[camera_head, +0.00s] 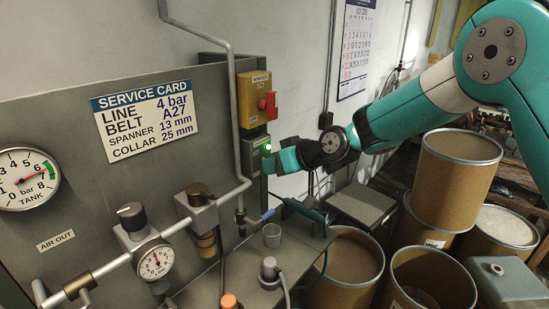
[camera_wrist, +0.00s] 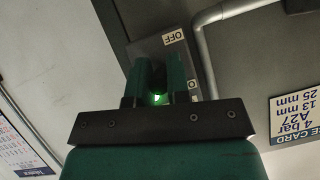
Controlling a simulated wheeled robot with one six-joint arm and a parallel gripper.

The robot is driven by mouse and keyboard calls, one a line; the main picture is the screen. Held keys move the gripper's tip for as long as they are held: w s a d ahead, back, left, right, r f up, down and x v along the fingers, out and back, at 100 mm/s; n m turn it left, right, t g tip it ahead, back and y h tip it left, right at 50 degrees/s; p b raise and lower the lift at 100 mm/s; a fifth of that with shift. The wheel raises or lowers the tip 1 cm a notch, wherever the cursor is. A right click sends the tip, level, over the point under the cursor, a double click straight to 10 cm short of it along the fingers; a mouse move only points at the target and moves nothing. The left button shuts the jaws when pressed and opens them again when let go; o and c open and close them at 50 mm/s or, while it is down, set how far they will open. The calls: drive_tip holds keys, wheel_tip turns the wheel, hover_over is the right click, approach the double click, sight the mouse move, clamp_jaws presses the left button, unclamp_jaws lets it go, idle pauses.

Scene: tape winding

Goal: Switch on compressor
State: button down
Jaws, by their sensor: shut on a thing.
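The compressor switch box (camera_head: 253,158) is a grey box on the panel, below the yellow box. My gripper (camera_head: 272,158) reaches it from the right, with its fingertips at the box front. A green light glows there at the fingertips. In the wrist view the dark green fingers (camera_wrist: 158,78) are close together on the switch's handle, which they mostly hide. A green lit spot (camera_wrist: 157,98) shows between them.
A yellow box (camera_head: 248,100) with a red knob (camera_head: 268,104) sits just above. A grey pipe (camera_head: 236,120) runs close on the left. The tank gauge (camera_head: 27,178) needle points near 6. A bench (camera_head: 262,285) with a cup and tools is below; cardboard drums (camera_head: 455,175) stand right.

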drive_tip(key=shift+r+g+h+p, duration=0.6)
drive_tip(key=shift+h+p, duration=0.4)
drive_tip(key=shift+p, duration=0.15)
drive_tip(key=c, duration=1.1)
unclamp_jaws()
drive_tip(key=b+v, duration=0.6)
drive_tip(key=v, duration=1.1)
drive_tip(key=shift+w+a+r, duration=0.15)
drive_tip(key=shift+r, duration=0.25)
